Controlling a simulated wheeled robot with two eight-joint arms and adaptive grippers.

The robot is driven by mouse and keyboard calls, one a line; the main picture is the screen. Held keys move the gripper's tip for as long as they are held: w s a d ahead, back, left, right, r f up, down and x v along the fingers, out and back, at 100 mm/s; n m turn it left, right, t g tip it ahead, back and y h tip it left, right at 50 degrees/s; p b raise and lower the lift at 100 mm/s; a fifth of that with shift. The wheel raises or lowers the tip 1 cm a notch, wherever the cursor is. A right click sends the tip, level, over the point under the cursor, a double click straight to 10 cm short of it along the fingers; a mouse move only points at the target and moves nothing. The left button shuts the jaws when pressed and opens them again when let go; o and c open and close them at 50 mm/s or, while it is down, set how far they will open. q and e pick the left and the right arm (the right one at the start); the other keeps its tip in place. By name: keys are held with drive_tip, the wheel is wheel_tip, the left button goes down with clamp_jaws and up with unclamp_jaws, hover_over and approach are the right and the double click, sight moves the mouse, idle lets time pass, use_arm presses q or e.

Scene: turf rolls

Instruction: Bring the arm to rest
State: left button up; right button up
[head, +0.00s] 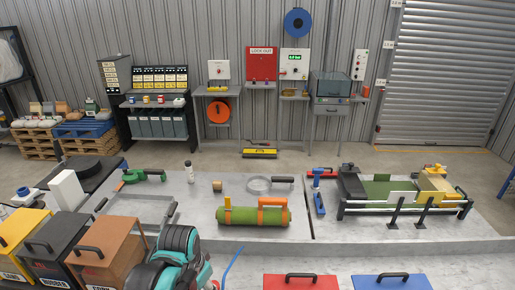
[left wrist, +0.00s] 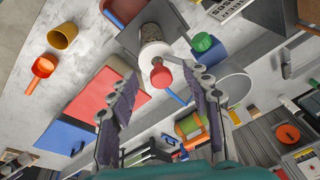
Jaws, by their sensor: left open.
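My left gripper (left wrist: 164,80) is open in the left wrist view, its two dark padded fingers spread apart with nothing held between them. Beyond the fingers, a red-topped item and a pale cylinder show at a distance. My left arm (head: 174,262), teal with dark joints, is folded low at the bottom of the head view, left of centre; its fingers cannot be made out there. A green turf roll (head: 254,217) with orange bands lies on the grey table, well beyond the arm. It also shows in the left wrist view (left wrist: 190,125). My right gripper is in neither view.
Yellow, black and brown bins (head: 103,252) stand close left of my arm. Red (head: 300,282) and blue (head: 392,282) lidded boxes are at the front right. A framed rig (head: 403,208) stands on the table's right. Table space left of the roll is partly clear.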

use_arm(q)
drive_tip(key=s+a+f+n+t+b, duration=0.1)
drive_tip(key=s+f+n+t+b, duration=0.1)
drive_tip(key=f+b, duration=0.5)
drive_tip(key=s+a+f+n+t+b, duration=0.1)
drive_tip(key=s+f+n+t+b, duration=0.1)
drive_tip(key=s+f+n+b, duration=0.2)
wheel_tip(320, 180, down, 4)
drive_tip(key=b, duration=0.3)
drive_tip(key=shift+s+a+f+t, duration=0.25)
drive_tip(key=shift+s+a+t, duration=0.05)
drive_tip(key=shift+a+t, duration=0.1)
